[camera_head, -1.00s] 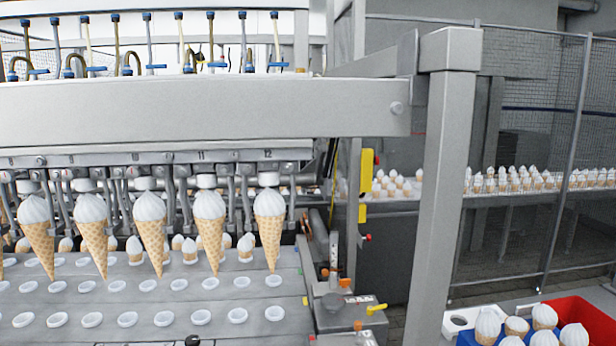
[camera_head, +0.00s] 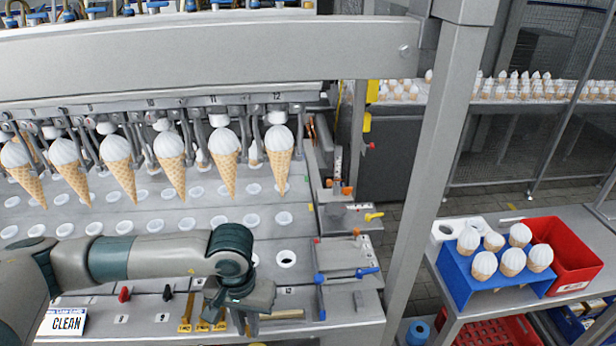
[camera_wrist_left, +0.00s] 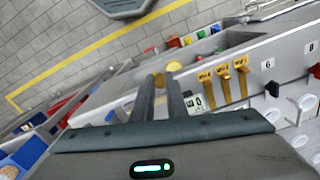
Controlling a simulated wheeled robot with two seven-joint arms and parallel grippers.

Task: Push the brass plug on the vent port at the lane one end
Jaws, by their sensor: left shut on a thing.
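My left gripper (camera_head: 232,318) hangs over the front ledge of the cone machine, its arm reaching in from the left. I cannot make out the plug in the head view. I cannot pick out the vent port or the lane one end in any view. The lane number 12 stands above the rightmost cone. My right gripper is not in view.
Yellow tagged handles (camera_head: 186,318) stand beside the left gripper, also in the wrist view (camera_wrist_left: 223,82). A CLEAN sign (camera_head: 66,322) is at lower left. Filled cones (camera_head: 225,165) hang in a row over the holed plate. A blue cone rack (camera_head: 462,280) and red bin (camera_head: 578,262) stand right.

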